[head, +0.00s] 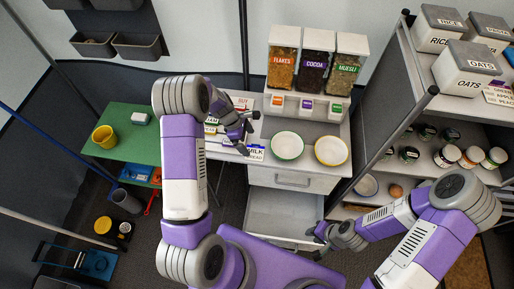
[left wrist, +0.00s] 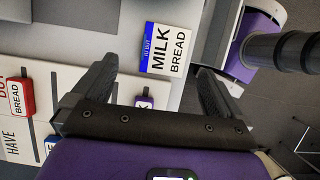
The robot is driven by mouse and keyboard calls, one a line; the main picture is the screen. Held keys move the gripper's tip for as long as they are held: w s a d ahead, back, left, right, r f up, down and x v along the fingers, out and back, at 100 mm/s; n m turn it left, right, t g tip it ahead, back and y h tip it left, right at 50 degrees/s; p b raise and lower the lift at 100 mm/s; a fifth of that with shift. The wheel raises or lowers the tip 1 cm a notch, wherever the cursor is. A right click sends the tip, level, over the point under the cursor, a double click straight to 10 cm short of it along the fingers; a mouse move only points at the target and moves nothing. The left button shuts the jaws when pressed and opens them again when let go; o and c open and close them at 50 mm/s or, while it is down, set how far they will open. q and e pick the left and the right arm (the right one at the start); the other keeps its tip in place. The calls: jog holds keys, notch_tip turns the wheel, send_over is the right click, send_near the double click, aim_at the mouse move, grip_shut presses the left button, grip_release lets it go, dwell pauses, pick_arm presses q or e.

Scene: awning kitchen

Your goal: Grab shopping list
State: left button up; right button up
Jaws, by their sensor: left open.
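The shopping list is a small white card with a blue edge reading MILK and BREAD (head: 255,153), at the front of the white counter left of the bowls. In the left wrist view the card (left wrist: 172,50) lies just beyond and between my open fingers, apart from them. My left gripper (head: 245,127) is open and empty above the counter; its two fingers also show in the left wrist view (left wrist: 155,66). My right gripper (head: 322,240) hangs low by the open lower drawer; its jaws are too small to judge.
A HAVE/OUT board with labelled tags (left wrist: 20,125) lies beside the list. A green bowl (head: 286,146) and a yellow bowl (head: 331,150) stand right of it, below the cereal dispensers (head: 315,65). An open drawer (head: 284,212) juts out below. Shelves (head: 395,100) stand at right.

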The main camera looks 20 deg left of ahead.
aim_at(255, 153)
pick_arm(q)
jog(key=x, duration=0.3)
jog(key=s+x, duration=0.1)
jog(key=x, duration=0.1)
jog(key=shift+w+d+f, duration=0.1)
jog(key=shift+d+f, duration=0.05)
jog(key=shift+f, duration=0.15)
jog(key=c, duration=1)
jog(key=shift+r, duration=0.1)
jog(key=shift+c, duration=0.2)
